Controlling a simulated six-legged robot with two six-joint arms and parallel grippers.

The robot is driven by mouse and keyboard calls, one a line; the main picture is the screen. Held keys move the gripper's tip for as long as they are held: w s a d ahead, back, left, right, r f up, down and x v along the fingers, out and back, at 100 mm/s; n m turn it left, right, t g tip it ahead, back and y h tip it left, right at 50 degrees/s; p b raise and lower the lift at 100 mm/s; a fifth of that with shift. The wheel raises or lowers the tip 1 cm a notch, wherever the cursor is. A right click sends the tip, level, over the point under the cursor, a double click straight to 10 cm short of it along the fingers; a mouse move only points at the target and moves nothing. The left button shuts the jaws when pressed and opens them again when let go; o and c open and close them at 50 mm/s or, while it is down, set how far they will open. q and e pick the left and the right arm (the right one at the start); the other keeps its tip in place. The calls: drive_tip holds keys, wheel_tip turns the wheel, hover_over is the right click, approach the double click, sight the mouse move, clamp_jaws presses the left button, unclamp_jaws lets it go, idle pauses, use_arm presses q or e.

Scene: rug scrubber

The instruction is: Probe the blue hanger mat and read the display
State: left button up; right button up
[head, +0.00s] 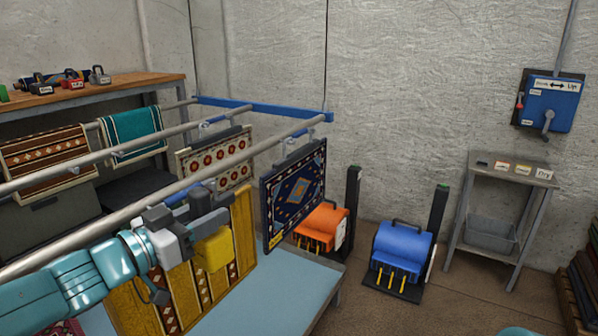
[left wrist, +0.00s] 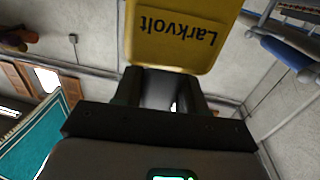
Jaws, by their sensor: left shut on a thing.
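My left gripper (head: 192,240) is shut on a yellow block-shaped device (head: 212,250), held in front of the yellow striped mat. In the left wrist view the device (left wrist: 172,35) carries the word "Larkvolt", upside down. No reading shows on its visible face. A dark blue patterned mat (head: 295,190) hangs from the near rail, to the right of the device and apart from it. It has a yellow tag low on its left edge. My right gripper is out of view.
A yellow striped mat (head: 243,228) hangs beside the blue one, over a light blue table (head: 270,300). Near rail (head: 130,210) runs close to my left arm. Orange (head: 322,227) and blue (head: 402,245) machines stand on the floor. A small side table (head: 500,172) stands at right.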

sight(232, 259)
use_arm(q)
drive_tip(key=shift+g, duration=0.3)
drive_tip(key=d+f, duration=0.1)
drive_tip(key=f, duration=0.2)
drive_tip(key=w+d+f, duration=0.1)
drive_tip(key=f, duration=0.3)
drive_tip(key=w+d+f, duration=0.1)
drive_tip(key=f, duration=0.3)
drive_tip(key=shift+f, duration=0.1)
drive_tip(key=s+d+f, duration=0.1)
drive_tip(key=d+f, duration=0.2)
drive_tip(key=f, duration=0.9)
drive_tip(key=s+a+f+n+t+y, duration=0.2)
drive_tip(key=a+f+n+t+y, duration=0.2)
drive_tip(key=f+y, duration=0.25)
drive_tip(key=s+a+r+n+y, duration=0.3)
drive_tip(key=s+a+y, duration=0.1)
drive_tip(key=a, duration=0.1)
drive_tip(key=shift+s+a+n, duration=0.25)
drive_tip(key=shift+a+n, duration=0.05)
